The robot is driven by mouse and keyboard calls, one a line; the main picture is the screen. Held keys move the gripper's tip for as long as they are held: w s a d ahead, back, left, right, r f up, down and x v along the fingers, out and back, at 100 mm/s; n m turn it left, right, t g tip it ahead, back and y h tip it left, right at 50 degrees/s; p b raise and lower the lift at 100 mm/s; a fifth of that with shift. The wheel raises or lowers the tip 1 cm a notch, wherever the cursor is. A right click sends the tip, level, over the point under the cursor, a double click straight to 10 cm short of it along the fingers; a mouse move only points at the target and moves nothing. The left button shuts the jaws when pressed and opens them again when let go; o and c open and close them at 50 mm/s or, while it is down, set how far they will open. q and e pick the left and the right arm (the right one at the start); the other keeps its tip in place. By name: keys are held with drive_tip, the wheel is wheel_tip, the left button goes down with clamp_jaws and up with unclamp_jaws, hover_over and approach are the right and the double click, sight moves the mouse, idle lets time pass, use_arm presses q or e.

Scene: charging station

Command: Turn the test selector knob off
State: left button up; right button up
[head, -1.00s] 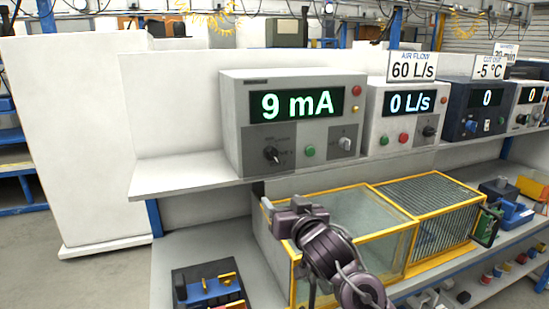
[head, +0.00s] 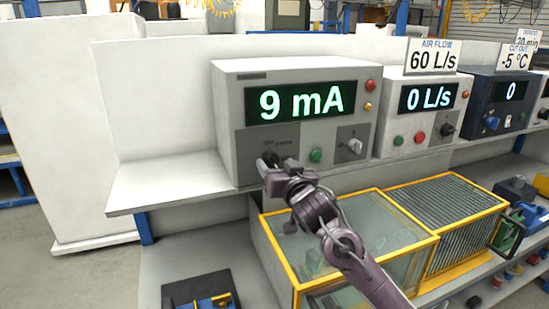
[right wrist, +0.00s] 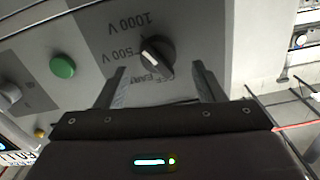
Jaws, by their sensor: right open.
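The test selector knob (right wrist: 158,56) is a round black knob with a pale pointer mark, on the grey front panel of the left tester (head: 228,120), whose green display reads 9 mA. In the right wrist view, upside-down "1000 V" and "500 V" labels stand around it; another label beside it is partly covered. In the head view the knob (head: 270,159) is partly hidden by my gripper. My right gripper (right wrist: 161,82) is open, its two fingers spread on either side below the knob in the right wrist view; I cannot tell whether they touch it. My left gripper is out of view.
A green button (head: 316,155) and a second knob (head: 354,146) sit to the right on the same panel. The tester stands on a white shelf (head: 165,184). A yellow-framed glass box (head: 340,235) is below my right arm. Another unit reading 0 L/s (head: 392,112) stands to the right.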

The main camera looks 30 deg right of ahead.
drive_tip(key=shift+x, duration=1.15)
drive_tip(key=shift+w+d+f, duration=0.15)
drive_tip(key=shift+w+d, duration=0.05)
drive_tip(key=shift+w, duration=0.05)
drive_tip(key=shift+s, duration=0.1)
drive_tip(key=c, duration=0.9)
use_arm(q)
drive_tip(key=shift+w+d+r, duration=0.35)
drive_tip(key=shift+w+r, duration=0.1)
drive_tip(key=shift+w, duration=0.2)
use_arm(e)
drive_tip(key=shift+c, duration=0.4)
